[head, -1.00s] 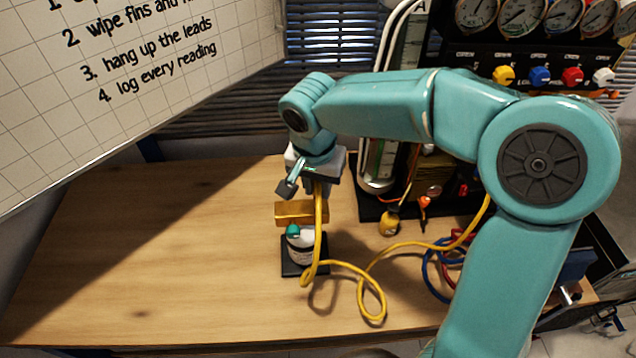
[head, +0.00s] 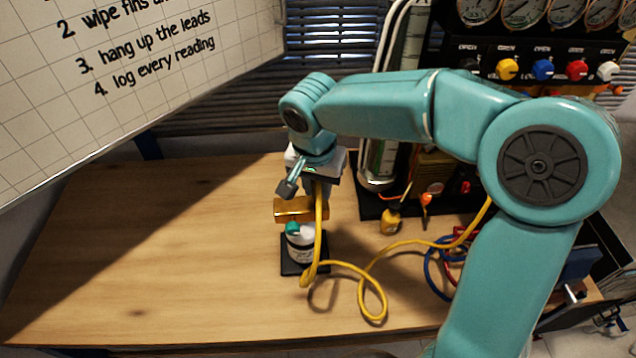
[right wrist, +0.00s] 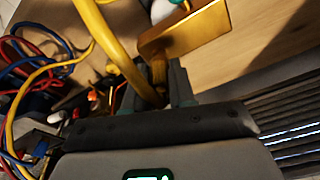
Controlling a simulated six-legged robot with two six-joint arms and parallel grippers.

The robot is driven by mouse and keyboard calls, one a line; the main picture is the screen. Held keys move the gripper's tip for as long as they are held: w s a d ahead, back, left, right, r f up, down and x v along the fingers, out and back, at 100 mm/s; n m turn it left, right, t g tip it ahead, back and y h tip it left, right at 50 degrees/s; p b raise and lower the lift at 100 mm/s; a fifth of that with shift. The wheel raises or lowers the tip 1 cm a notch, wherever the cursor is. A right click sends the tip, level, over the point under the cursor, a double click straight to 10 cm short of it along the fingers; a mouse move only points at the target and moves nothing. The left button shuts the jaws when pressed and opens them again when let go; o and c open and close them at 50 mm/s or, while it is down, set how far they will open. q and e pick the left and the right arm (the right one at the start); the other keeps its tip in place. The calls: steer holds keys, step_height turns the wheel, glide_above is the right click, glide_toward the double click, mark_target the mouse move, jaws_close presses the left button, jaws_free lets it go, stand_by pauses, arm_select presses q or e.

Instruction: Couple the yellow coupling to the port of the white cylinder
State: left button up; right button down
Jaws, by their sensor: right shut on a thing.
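The white cylinder (head: 301,251) stands on a black base (head: 290,269) on the bench, with a teal part on its top. A gold-yellow block (head: 300,209), which I take for the coupling, is right above the cylinder's top; I cannot tell whether it touches the port. My right gripper (head: 316,190) points down and is shut on the yellow coupling, with the yellow hose (head: 319,235) hanging from it. In the right wrist view the gold block (right wrist: 186,40) sits beyond the fingers (right wrist: 160,92), with a bit of the white cylinder (right wrist: 163,10) past it. My left gripper is out of view.
A panel with gauges and coloured knobs (head: 543,70) stands at the back right. A small yellow bottle (head: 391,221) and blue and red hoses (head: 437,268) lie right of the cylinder. The yellow hose loops on the bench. The bench's left side (head: 130,250) is clear.

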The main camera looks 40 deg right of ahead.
steer(key=shift+f+b, duration=0.35)
steer(key=shift+f, duration=0.15)
steer(key=shift+f+b, duration=0.25)
steer(key=shift+b, duration=0.05)
stand_by(0.4)
stand_by(0.4)
steer(key=c, duration=0.5)
jaws_free()
steer(key=shift+c, duration=0.2)
steer(key=shift+r, duration=0.1)
step_height(320, 180, up, 16)
steer(key=s+a, duration=0.1)
steer(key=a, duration=0.1)
steer(key=shift+s+p, duration=0.2)
steer(key=shift+p, duration=0.25)
steer(key=shift+s, duration=0.1)
